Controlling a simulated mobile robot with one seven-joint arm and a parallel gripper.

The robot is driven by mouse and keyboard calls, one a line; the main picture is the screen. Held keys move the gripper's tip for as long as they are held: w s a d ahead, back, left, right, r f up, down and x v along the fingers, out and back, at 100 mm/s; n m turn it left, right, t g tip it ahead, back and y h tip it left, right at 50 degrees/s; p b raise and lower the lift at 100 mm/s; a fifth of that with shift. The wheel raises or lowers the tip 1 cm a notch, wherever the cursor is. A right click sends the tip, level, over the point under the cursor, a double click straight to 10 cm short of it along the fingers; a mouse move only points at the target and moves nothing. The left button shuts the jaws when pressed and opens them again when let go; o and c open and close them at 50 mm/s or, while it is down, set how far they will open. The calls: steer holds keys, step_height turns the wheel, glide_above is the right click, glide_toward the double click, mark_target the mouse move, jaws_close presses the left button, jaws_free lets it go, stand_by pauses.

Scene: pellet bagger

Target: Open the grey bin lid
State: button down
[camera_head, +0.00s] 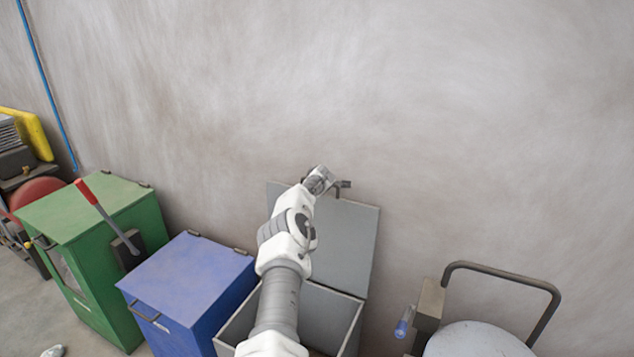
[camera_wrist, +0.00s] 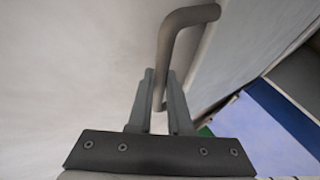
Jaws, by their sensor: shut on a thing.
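The grey bin (camera_head: 348,318) stands against the wall, right of the blue bin. Its grey lid (camera_head: 345,245) is raised, tilted up near the wall, and the bin's mouth is open. My gripper (camera_head: 340,184) is at the lid's upper edge, with my arm crossing in front of the lid and the bin. In the wrist view, the two fingers of my gripper (camera_wrist: 162,95) are shut on the lid's bent bar handle (camera_wrist: 183,20). My arm hides part of the bin's inside and the lid's left side.
A blue bin (camera_head: 185,285) with a closed lid stands left of the grey bin. Further left is a green box (camera_head: 90,215) with a red-handled lever (camera_head: 95,205). At the right is a round-topped item (camera_head: 475,340) with a curved bar (camera_head: 500,270). The wall (camera_head: 450,110) is close behind.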

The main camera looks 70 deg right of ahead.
stand_by(0.4)
steer(key=c, duration=0.8)
jaws_free()
steer(key=shift+c, duration=0.2)
steer(key=shift+s+r, duration=0.1)
steer(key=shift+r, duration=0.05)
steer(key=shift+s+r, duration=0.15)
steer(key=shift+r, duration=0.05)
steer(key=shift+s+a+r, duration=0.2)
steer(key=shift+a+r, duration=0.15)
steer(key=b+v, duration=0.4)
steer(key=v, duration=1.1)
steer(key=shift+w+a, duration=0.15)
steer(key=shift+a, duration=0.45)
